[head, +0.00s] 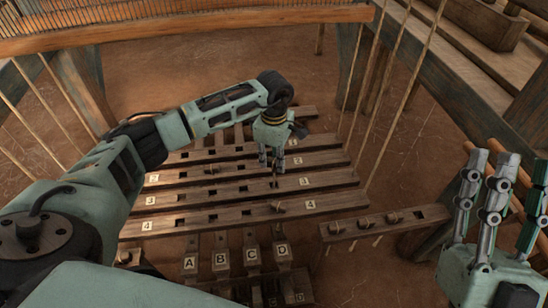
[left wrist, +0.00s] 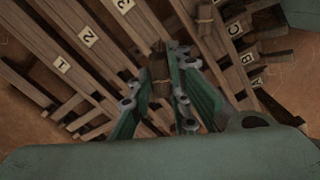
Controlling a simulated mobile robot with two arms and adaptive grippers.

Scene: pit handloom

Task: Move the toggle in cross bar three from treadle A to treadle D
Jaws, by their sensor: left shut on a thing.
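My left gripper (head: 272,168) is shut on a brown, cord-wrapped toggle (left wrist: 160,76), its fingers pointing down at the right part of cross bar three (head: 225,194). The fingers hide part of the toggle. I cannot tell whether it sits in a hole or just above the bar. In the head view, treadle A (head: 191,263) is the leftmost labelled treadle and treadle D (head: 282,251) the rightmost, on the near side of the bars. My right gripper (head: 498,190) is open and empty at the right edge, fingers upward.
Cross bar four (head: 200,221) lies nearest the treadles, with a toggle (head: 279,207) at its right part. A short plank (head: 430,215) with several toggles lies to the right. Slanting cords (head: 400,110) hang right of the bars. Treadles B (head: 221,259) and C (head: 252,255) lie between A and D.

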